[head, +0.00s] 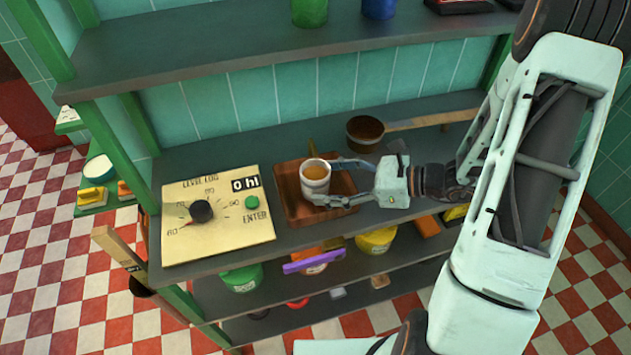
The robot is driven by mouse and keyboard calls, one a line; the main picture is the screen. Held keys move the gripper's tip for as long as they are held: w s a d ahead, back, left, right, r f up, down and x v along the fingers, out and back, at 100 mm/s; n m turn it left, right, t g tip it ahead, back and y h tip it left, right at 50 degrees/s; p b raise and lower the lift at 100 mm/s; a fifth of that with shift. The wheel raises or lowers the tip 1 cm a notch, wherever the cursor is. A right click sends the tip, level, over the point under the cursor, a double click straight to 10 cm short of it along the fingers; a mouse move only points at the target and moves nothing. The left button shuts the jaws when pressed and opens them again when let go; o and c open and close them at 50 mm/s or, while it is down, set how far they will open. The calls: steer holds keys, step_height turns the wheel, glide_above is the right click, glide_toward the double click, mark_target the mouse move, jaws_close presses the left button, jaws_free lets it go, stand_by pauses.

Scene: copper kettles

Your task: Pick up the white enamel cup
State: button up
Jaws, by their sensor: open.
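The white enamel cup (315,182) stands upright in a copper-brown tray (288,207) on the middle shelf, with something orange-brown inside it. My gripper (322,181) reaches in from the right, with one finger behind the cup and one in front of it. The fingers are open around the cup. I cannot tell whether either finger touches it. Part of the cup's lower side is hidden by the front finger.
A cream panel (232,232) with a dial is left of the tray. A long-handled copper pan (364,134) lies behind my gripper. The shelf above (200,55) overhangs the back. Tubs, including a yellow one (376,240), sit on the shelf below.

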steer(key=shift+f+x, duration=0.2)
steer(key=shift+x, duration=1.7)
steer(key=c, duration=1.2)
steer(key=shift+c, duration=0.3)
steer(key=shift+r, duration=0.1)
